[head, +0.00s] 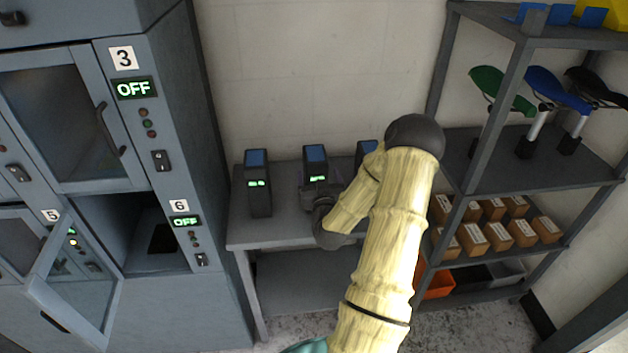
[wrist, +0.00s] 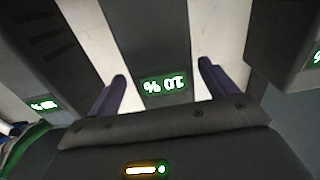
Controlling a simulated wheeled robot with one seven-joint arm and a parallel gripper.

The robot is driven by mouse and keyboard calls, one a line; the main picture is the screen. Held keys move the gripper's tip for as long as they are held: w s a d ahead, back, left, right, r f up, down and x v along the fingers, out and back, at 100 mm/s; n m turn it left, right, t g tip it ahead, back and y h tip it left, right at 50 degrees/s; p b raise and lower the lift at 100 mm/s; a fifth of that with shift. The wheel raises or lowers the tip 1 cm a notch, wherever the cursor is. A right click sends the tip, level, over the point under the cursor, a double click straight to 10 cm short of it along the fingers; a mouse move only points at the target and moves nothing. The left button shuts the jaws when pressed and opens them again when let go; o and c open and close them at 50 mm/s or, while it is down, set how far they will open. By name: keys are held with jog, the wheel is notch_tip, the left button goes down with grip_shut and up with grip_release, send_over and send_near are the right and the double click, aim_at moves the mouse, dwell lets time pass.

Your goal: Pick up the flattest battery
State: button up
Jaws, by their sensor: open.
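Three dark upright batteries with blue tops and green displays stand on a grey table: a left one (head: 258,190), a middle one (head: 315,158) and a right one (head: 367,149), partly hidden by my arm. My gripper (head: 323,208) is at the front of the middle battery. In the wrist view my open gripper (wrist: 162,70) has one finger on each side of a battery (wrist: 148,40), whose upside-down display reads 10 %. Contact cannot be told. Another battery (wrist: 38,60) shows at left and one (wrist: 282,45) at right; their charge figures are not legible to me.
A grey locker cabinet (head: 180,110) stands at left, with compartment 6 open and its door (head: 75,290) swung out. At right a shelf rack (head: 545,175) holds saddles and small boxes. The wall is close behind the batteries.

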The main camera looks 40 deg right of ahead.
jog(key=x, duration=0.2)
jog(key=p+x, duration=0.1)
jog(key=x, duration=0.1)
jog(key=shift+w, duration=0.45)
grip_shut()
jog(key=shift+w+r, duration=0.1)
dwell(0.3)
